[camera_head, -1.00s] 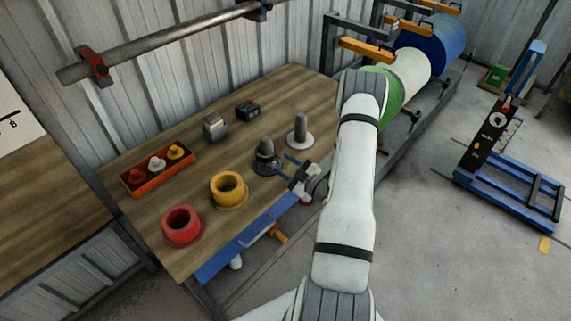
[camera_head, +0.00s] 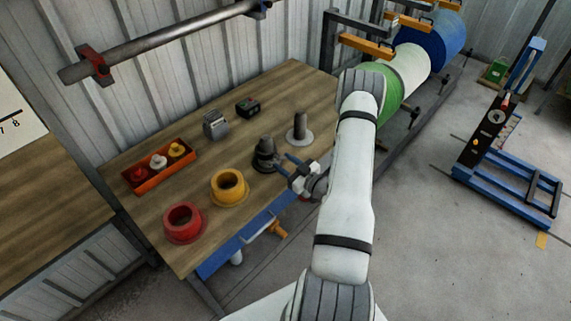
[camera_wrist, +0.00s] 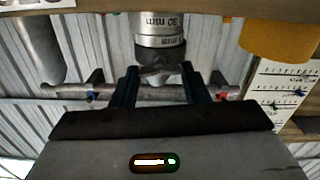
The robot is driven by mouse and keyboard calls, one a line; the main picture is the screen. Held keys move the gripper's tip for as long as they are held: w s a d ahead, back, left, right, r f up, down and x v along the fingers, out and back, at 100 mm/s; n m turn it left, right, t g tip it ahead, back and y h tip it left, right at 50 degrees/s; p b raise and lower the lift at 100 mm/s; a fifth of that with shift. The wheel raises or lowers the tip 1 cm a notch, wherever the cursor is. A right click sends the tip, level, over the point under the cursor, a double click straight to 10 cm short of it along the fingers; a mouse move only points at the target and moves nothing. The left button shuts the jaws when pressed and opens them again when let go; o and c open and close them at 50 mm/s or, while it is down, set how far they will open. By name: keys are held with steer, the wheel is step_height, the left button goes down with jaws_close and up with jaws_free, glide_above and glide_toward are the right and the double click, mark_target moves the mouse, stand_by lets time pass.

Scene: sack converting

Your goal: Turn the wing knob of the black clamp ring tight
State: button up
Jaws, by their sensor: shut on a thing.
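The black clamp ring (camera_head: 263,161) sits near the front edge of the wooden bench, around the foot of a dark grey upright piece. My gripper (camera_head: 281,163) reaches it from the right, low over the bench edge. In the wrist view my blue fingers stand on either side of a dark grey wing knob (camera_wrist: 160,76), and my gripper (camera_wrist: 160,80) is shut on it. A silver cylinder (camera_wrist: 160,28) with "30 mm" markings shows upside down just beyond the knob. The contact faces of the fingers are partly hidden.
A yellow ring (camera_head: 229,199) and a red ring (camera_head: 182,236) stand left of the clamp ring. A grey post on a white base (camera_head: 300,139) stands close behind my gripper. An orange tray (camera_head: 142,187) and two small devices lie farther back.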

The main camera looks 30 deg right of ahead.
steer(key=shift+f, duration=0.1)
steer(key=o, duration=1)
steer(key=shift+s, duration=0.1)
steer(key=b+v, duration=0.2)
steer(key=v, duration=0.5)
steer(key=shift+s+d, duration=0.15)
steer(key=shift+s, duration=0.15)
